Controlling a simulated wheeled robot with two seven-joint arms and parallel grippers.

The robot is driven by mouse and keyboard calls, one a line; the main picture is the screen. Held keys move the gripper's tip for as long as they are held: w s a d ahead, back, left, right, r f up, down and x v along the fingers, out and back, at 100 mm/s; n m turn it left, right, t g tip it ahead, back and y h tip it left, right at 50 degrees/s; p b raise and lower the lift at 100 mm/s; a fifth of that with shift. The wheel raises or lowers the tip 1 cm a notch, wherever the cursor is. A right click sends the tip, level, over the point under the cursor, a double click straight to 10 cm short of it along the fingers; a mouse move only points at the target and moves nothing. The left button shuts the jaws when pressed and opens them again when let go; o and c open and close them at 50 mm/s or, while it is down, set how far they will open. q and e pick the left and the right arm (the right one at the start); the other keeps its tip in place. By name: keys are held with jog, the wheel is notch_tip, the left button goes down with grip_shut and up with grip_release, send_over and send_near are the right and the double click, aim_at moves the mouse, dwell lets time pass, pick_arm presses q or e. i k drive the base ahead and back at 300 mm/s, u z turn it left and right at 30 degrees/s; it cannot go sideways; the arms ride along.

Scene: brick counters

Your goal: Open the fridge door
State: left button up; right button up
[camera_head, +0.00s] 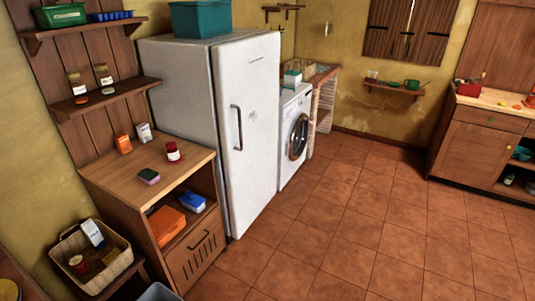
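A white fridge (184,90) stands against the left wall, left of the middle of the head view. Its door (255,165) looks shut and faces right, toward the open floor. A dark vertical bar handle (238,128) sits near the left edge of the door. Neither of my grippers shows in this view, so I cannot see how they stand or whether they hold anything.
A wooden cabinet (180,158) with jars and boxes stands just left of the fridge. A washing machine (291,140) stands to its right. A wicker basket (115,268) sits at the lower left. The tiled floor (345,225) is clear before the door.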

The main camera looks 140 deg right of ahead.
aim_at(246, 71)
jog(key=z, duration=4.85)
jog(key=i, duration=2.4)
jog(key=u, duration=0.1)
